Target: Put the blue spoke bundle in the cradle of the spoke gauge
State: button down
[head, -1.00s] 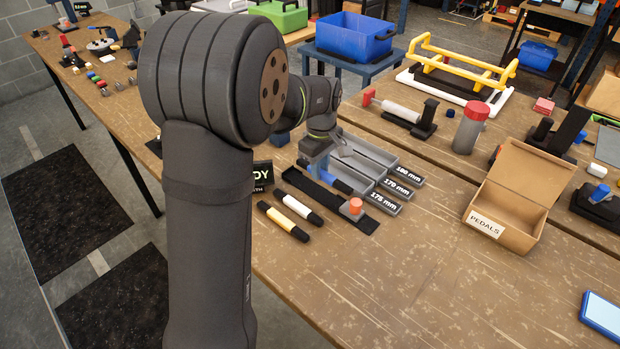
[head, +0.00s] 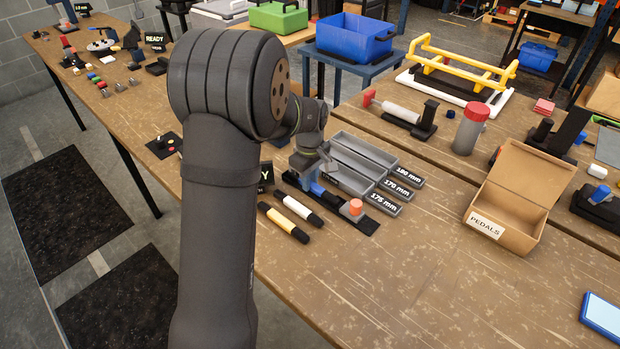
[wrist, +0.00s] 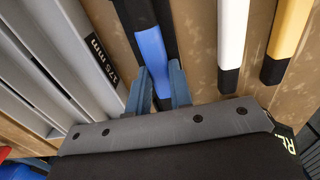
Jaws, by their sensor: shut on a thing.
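The blue spoke bundle (wrist: 152,50) runs lengthwise between the blue fingers of my gripper (wrist: 160,88) in the wrist view. My gripper (head: 305,178) is shut on it. In the head view, part of the bundle (head: 317,190) shows below the gripper, over the black base of the spoke gauge (head: 367,224). An orange round piece on a grey block (head: 354,207) stands toward the right end of that base. My gripper hides the other end, and I cannot tell whether the bundle rests in the cradle.
Grey trays marked 180, 170 and 175 mm (head: 387,208) lie right beside the gauge. A white bar (head: 297,206) and a yellow bar (head: 282,218) with black ends lie on its near side. An open PEDALS box (head: 510,205) stands farther right. The front tabletop is clear.

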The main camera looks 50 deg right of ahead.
jog(key=c, duration=1.3)
grip_release()
notch_tip(320, 180, up, 12)
jog(key=shift+r, duration=0.2)
notch_tip(320, 180, down, 12)
jog(key=shift+f, duration=0.15)
jog(key=shift+r, duration=1.8)
